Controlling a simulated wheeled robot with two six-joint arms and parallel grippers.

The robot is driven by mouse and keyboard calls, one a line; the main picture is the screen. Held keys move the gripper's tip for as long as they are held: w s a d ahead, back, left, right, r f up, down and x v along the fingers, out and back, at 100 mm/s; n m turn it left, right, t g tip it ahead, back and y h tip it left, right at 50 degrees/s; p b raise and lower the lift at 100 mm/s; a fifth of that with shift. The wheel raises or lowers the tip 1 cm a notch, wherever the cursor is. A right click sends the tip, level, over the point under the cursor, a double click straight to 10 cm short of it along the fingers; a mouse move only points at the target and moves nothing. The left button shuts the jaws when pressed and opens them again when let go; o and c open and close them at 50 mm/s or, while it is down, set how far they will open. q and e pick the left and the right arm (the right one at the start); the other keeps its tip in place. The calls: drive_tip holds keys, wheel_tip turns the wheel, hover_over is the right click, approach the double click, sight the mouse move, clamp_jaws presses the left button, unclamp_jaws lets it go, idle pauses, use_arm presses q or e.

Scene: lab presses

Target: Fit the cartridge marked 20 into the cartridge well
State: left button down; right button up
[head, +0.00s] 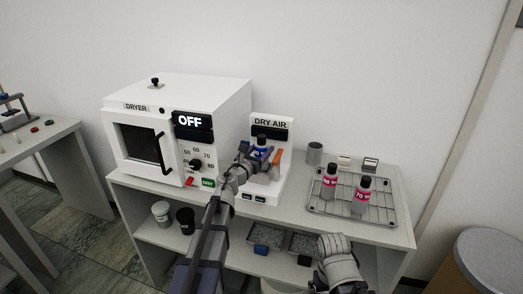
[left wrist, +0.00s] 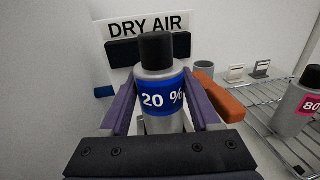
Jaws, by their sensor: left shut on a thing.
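The cartridge marked 20 % (left wrist: 160,98) is a grey bottle with a black cap and a blue label, upright in the left wrist view. It also shows small in the head view (head: 261,141). My left gripper (head: 257,152) is shut on it, with a purple finger on each side. The cartridge is in front of the white DRY AIR unit (head: 271,123), below its dark panel. The cartridge well is hidden behind the gripper and cartridge, so I cannot tell whether the cartridge's base is seated. My right gripper's fingers are not visible.
An orange lever (left wrist: 219,99) is just right of the cartridge. A wire rack (head: 337,210) holds two pink-labelled bottles (head: 361,196) on the right. The white dryer (head: 150,145), reading OFF, stands left. A grey cup (head: 314,154) stands behind the rack.

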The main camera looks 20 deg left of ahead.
use_arm(q)
drive_tip(key=shift+f+b, duration=2.2)
drive_tip(key=shift+f, duration=0.1)
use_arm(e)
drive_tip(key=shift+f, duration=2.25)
use_arm(q)
unclamp_jaws()
